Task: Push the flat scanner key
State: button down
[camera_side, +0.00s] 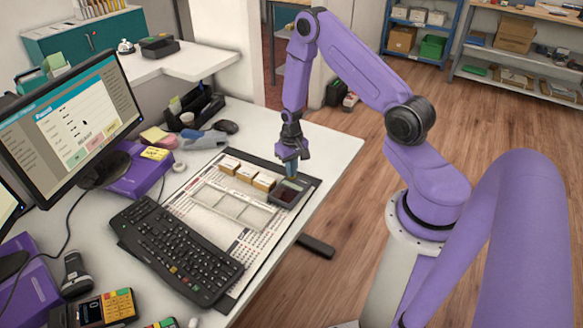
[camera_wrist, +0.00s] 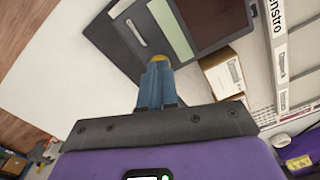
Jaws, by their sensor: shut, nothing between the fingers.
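The flat scanner (camera_side: 286,197) is a low dark grey device at the right edge of the printed mat on the counter. In the wrist view the scanner (camera_wrist: 143,12) shows a pale green strip, a dark brown window and a light slot. My gripper (camera_side: 291,174) points down over the scanner's far end, its blue fingers together and empty. In the wrist view the fingertips (camera_wrist: 158,66) overlap a small yellow rounded spot (camera_wrist: 158,57), apparently the key, at the scanner's near edge. The fingers partly hide it. I cannot tell whether they touch it.
Several small cartons (camera_side: 246,173) stand in a row just left of the scanner; one carton (camera_wrist: 225,73) is close to the fingers in the wrist view. A black keyboard (camera_side: 180,245) and a monitor (camera_side: 70,125) are further left. The counter beyond the scanner is clear.

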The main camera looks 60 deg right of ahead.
dwell(0.3)
jog(key=shift+r, duration=0.7)
jog(key=shift+w+r, duration=0.15)
jog(key=shift+r, duration=1.8)
dwell(1.0)
jog(key=shift+r, duration=1.95)
dwell(1.3)
